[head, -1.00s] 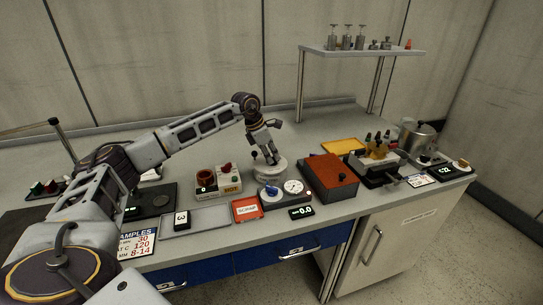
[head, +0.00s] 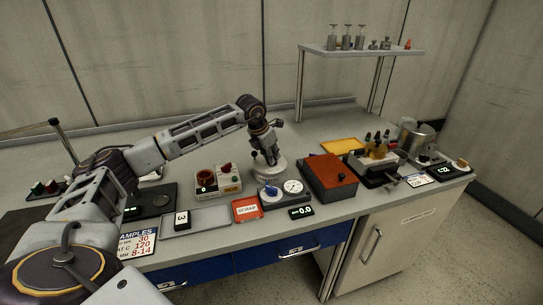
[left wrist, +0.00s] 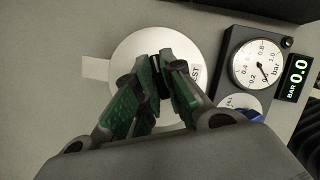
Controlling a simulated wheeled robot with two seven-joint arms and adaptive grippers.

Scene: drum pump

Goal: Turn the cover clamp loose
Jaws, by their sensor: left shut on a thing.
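The round pale cover (left wrist: 128,60) lies on the bench below my left gripper (left wrist: 158,80) in the left wrist view. The cover also shows in the head view (head: 269,174). My left gripper (head: 270,160) points down over it, its green-padded fingers closed on a small dark piece at the middle of the cover, which looks like the clamp (left wrist: 158,82). The fingers hide most of the clamp. My right gripper is not in view.
A pressure gauge (left wrist: 258,62) with a blue knob (left wrist: 247,113) and a display reading 0.0 (left wrist: 297,66) stands close to the cover. A red-topped box (head: 332,169) is at its right, and a hot unit (head: 217,181) at its left. A shelf (head: 360,50) stands behind.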

